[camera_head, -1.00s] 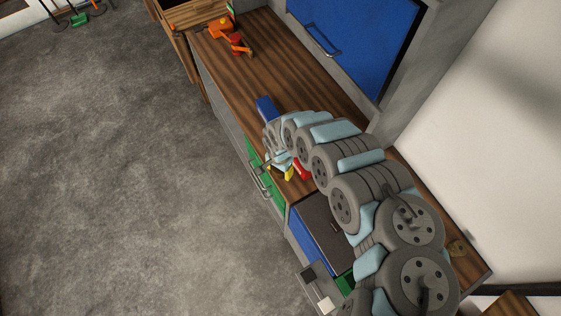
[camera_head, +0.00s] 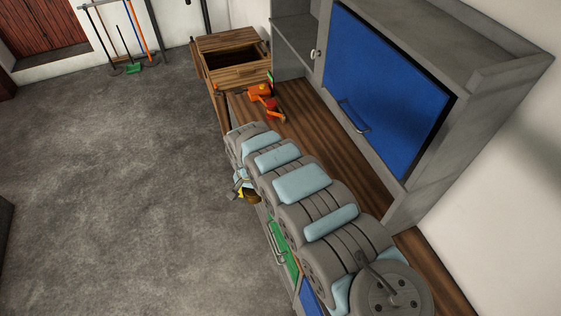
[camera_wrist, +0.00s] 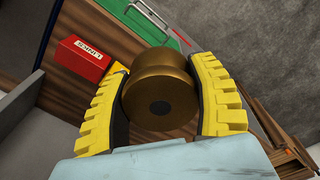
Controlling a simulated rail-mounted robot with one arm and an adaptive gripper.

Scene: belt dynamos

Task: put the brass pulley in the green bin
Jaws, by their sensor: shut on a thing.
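The brass pulley (camera_wrist: 160,90) is a round, grooved, brown-gold piece with a dark centre hole, seen end-on in the wrist view. My gripper (camera_wrist: 165,85) is shut on it, with a ridged yellow finger on either side. In the head view the gripper (camera_head: 242,190) hangs at the front side of the workbench, mostly hidden behind my arm, and a bit of the pulley (camera_head: 252,196) shows. I cannot make out a green bin in either current view.
The wooden bench (camera_head: 300,125) carries an orange tool (camera_head: 262,91) and a red one. A green front with a handle (camera_head: 284,248) is below. A wooden box (camera_head: 234,60) stands at the far end. A red box (camera_wrist: 82,62) shows in the wrist view.

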